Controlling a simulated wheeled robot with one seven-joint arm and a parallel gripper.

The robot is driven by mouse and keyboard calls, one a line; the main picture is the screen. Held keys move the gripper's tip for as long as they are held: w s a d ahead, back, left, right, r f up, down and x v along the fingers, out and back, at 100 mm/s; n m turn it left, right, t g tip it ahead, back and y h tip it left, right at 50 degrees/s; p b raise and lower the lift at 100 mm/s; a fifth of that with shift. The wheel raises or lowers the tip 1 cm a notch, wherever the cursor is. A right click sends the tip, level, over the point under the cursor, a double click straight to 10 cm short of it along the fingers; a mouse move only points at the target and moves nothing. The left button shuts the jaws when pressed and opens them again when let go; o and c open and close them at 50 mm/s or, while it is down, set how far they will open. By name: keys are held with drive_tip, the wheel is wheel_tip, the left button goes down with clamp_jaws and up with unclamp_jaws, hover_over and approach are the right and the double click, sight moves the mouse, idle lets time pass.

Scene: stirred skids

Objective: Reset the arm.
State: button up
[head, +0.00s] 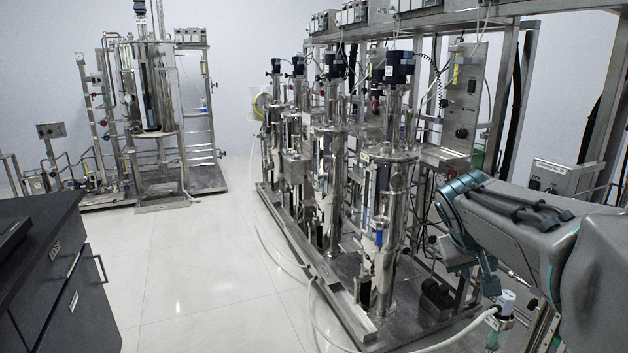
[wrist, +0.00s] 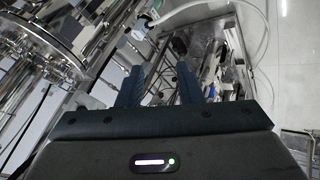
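My arm (head: 515,230) reaches in from the right edge in the head view, grey with teal joints, bent beside the right end of the steel skid row. My gripper (wrist: 160,78) shows in the wrist view with two dark fingers apart and nothing between them. Beyond the fingers are a white hose fitting (wrist: 179,46) and steel frame parts.
A row of steel bioreactor vessels (head: 385,200) on a skid base (head: 335,300) stands close to my arm. A white hose (head: 455,341) runs low in front. A dark bench (head: 40,225) is at left, a larger tank skid (head: 150,90) behind. The pale floor (head: 205,270) between is clear.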

drive_tip(key=s+a+r+g+y+p, duration=0.1)
drive_tip(key=s+a+y+p, duration=0.4)
drive_tip(key=s+a+p, duration=0.8)
drive_tip(key=s+a+g, duration=0.1)
drive_tip(key=s, duration=0.2)
drive_tip(key=shift+s+a+r+n, duration=0.25)
drive_tip(key=shift+r+n, duration=0.05)
drive_tip(key=shift+r, duration=0.05)
idle(0.5)
